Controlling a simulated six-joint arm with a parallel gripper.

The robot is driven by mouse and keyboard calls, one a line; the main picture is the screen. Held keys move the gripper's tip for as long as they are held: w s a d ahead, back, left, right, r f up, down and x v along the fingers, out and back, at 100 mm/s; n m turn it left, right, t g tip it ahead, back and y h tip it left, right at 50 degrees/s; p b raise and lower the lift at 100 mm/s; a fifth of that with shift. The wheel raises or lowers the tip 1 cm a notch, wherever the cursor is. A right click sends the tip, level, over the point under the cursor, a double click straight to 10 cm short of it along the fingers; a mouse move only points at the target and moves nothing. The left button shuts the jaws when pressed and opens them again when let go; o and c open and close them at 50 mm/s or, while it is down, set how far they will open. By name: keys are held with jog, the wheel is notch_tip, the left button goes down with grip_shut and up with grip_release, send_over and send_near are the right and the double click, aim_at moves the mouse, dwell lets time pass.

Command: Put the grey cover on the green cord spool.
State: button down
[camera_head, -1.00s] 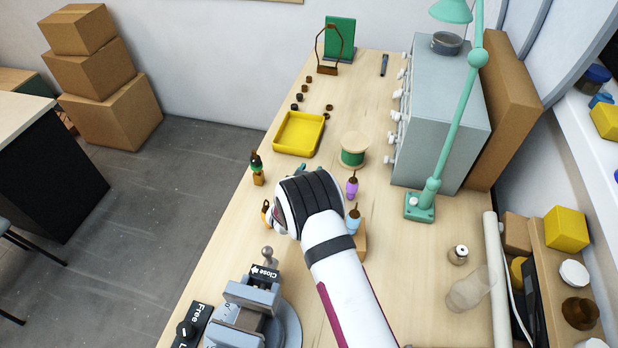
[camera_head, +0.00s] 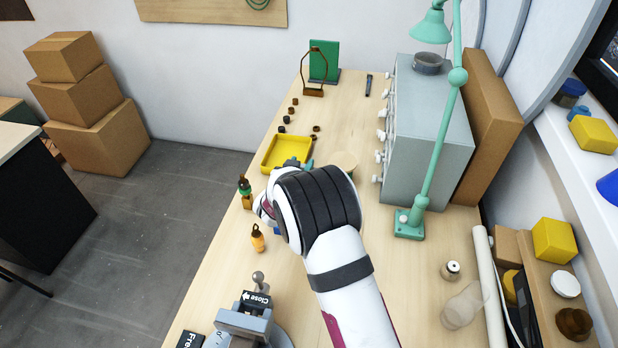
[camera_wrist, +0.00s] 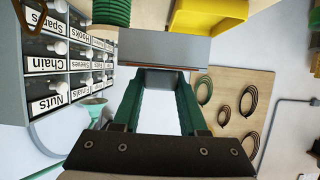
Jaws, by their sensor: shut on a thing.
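The grey cover (camera_wrist: 165,48) is a wide, box-like piece at the fingertips in the wrist view. My gripper (camera_wrist: 160,78) has green fingers and is shut on it. In the head view my gripper (camera_head: 300,163) reaches out over the bench near the tray; the cover cannot be made out clearly there. The green cord spool (camera_wrist: 110,12) is at the top left of the wrist view, partly cut off and apart from the cover.
A yellow tray (camera_head: 268,164) lies left of the spool. The grey drawer cabinet (camera_head: 440,130) and green lamp (camera_head: 410,224) stand on the right. Small bottle-like pieces (camera_head: 257,239) stand near the left edge. A vise (camera_head: 245,322) is in front.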

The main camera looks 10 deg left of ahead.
notch_tip(320, 180, up, 8)
send_over(353, 161)
notch_tip(353, 161, down, 10)
jog(key=shift+r, duration=0.1)
jog(key=shift+c, duration=2.2)
grip_release()
